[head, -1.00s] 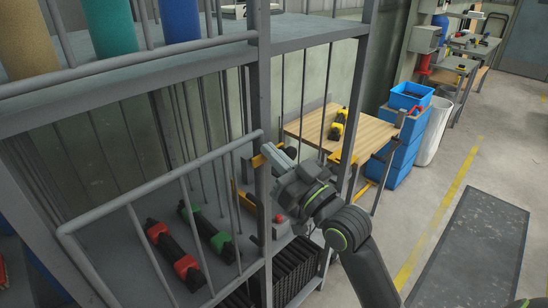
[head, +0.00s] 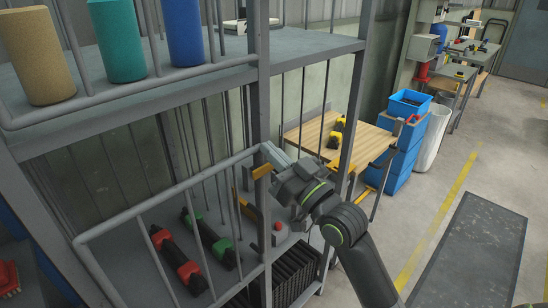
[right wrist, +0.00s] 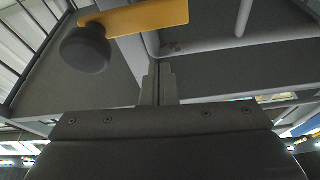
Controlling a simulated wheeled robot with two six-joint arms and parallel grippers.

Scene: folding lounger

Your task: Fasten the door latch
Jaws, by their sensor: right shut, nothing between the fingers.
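The door (head: 165,200) is a grey barred frame on the lower part of a metal rack. Its top rail runs to the rack's front post (head: 262,110), and I cannot tell whether they touch. The yellow latch (head: 262,171) is at that post, just below the rail's end. In the right wrist view, the latch is a flat yellow bar (right wrist: 150,18) with a round dark knob (right wrist: 85,50). My right gripper (head: 268,150) is shut and empty, close beside the latch and post. Its fingers (right wrist: 158,84) point past the latch in the wrist view. My left gripper is out of view.
Red (head: 177,258) and green (head: 208,240) handled tools lie on the shelf behind the bars. Coloured cylinders (head: 120,42) stand on the upper shelf. A wooden table (head: 365,145) and blue crates (head: 405,150) are behind my right arm.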

